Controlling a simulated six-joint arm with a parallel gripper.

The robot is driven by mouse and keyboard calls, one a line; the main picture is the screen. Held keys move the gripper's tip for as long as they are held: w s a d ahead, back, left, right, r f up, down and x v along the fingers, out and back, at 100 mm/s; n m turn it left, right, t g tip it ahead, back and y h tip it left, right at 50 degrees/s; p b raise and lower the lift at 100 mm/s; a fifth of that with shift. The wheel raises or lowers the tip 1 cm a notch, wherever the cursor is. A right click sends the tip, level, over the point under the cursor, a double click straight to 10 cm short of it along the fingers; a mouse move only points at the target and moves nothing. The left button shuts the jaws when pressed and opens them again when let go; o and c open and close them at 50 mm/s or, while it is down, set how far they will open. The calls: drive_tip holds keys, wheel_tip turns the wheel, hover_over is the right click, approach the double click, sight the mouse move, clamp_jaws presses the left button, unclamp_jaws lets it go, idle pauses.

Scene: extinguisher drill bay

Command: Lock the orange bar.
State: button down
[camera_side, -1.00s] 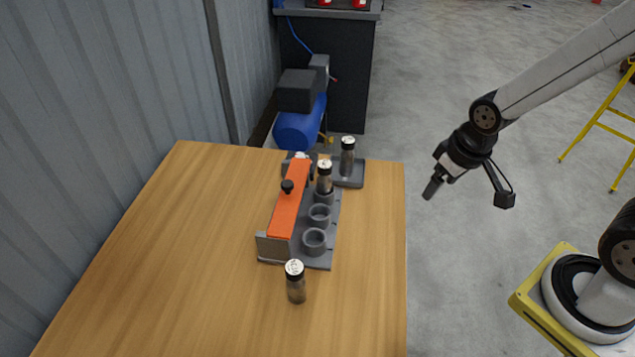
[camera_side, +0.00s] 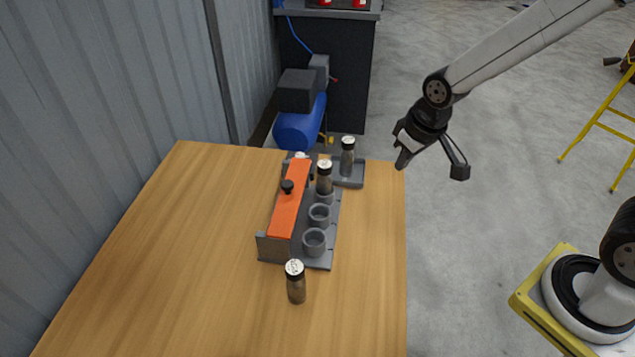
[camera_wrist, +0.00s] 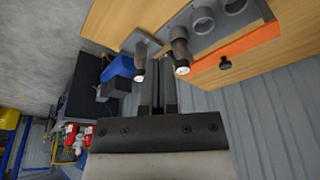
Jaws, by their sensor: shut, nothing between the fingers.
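The orange bar (camera_side: 288,204) runs along the left side of a grey rack (camera_side: 329,228) on the wooden table, with a black knob (camera_side: 287,187) on top. It also shows in the wrist view (camera_wrist: 240,50). A jar with a white-topped black cap (camera_side: 324,178) stands in the rack's far cup; the two nearer cups look empty. Another jar (camera_side: 347,157) stands on a small grey tray (camera_side: 352,178) behind the rack. A third jar (camera_side: 296,282) stands upright on the table in front. My gripper (camera_side: 402,161) is shut and empty, above the table's right edge, apart from everything.
A blue compressor (camera_side: 301,125) and a dark cabinet (camera_side: 352,75) stand beyond the far edge. A yellow ladder (camera_side: 602,125) stands far right.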

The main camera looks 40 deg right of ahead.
drive_tip(key=w+a+n, duration=0.1)
drive_tip(key=w+a, duration=0.6)
drive_tip(key=w, duration=0.5)
drive_tip(key=n+y, duration=0.1)
drive_tip(key=n, duration=0.1)
hover_over(291, 190)
drive_tip(key=w, duration=0.4)
drive_tip(key=shift+a+r+t, duration=0.25)
drive_tip(key=shift+a+t, duration=0.15)
drive_tip(key=shift+f, duration=0.1)
wheel_tip(291, 190, down, 10)
drive_tip(key=shift+s, duration=0.2)
drive_tip(key=shift+d, duration=0.1)
drive_tip(key=shift+s, duration=0.1)
idle(0.5)
